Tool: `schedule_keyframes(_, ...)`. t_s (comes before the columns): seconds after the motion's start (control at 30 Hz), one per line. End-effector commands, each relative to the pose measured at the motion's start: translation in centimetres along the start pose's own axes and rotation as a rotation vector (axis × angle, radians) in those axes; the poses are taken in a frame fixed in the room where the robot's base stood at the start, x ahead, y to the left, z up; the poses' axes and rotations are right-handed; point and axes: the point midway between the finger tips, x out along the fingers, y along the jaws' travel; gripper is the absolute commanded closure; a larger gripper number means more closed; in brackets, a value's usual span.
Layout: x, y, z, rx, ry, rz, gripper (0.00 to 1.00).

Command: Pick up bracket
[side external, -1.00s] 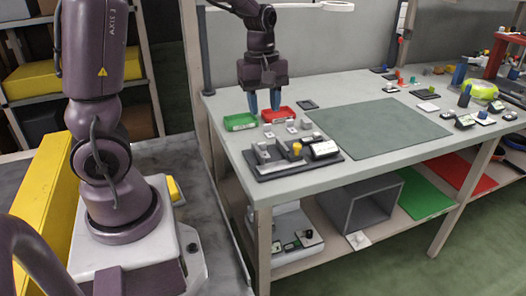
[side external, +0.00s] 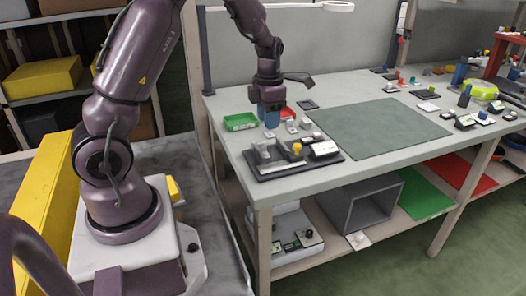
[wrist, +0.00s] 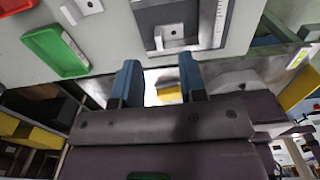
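My gripper (side external: 271,115) has blue fingers and hangs above the left end of the workbench, beside the small trays. In the wrist view its fingers (wrist: 160,82) are apart with nothing between them. Small grey bracket-like parts (side external: 292,127) stand on the bench just right of the fingers. A grey upright part (side external: 262,151) sits on a dark fixture. In the wrist view a grey part with a hole (wrist: 170,34) lies on the fixture, and another grey part (wrist: 88,5) is at the top. I cannot tell which one is the bracket.
A green tray (side external: 240,121) and a partly hidden red tray (side external: 287,113) are close to the fingers. The dark fixture (side external: 290,166) also carries a yellow-topped part (side external: 297,149). A green mat (side external: 380,128) lies clear at the bench's middle. Several small items stand at the right.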

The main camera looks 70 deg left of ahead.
Motion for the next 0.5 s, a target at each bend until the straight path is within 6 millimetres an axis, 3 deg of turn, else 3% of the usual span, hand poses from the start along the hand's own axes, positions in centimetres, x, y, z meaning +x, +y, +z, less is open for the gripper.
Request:
schedule_keyframes(0.1, 1.6, 0.0, -0.1, 0.001, 0.002, 0.0, 0.62)
schedule_keyframes(0.27, 2.5, 0.1, -0.1, 0.001, 0.001, 0.0, 0.62)
schedule_keyframes(0.5, 6.0, 0.5, -0.6, 0.001, 0.003, -0.002, 0.62)
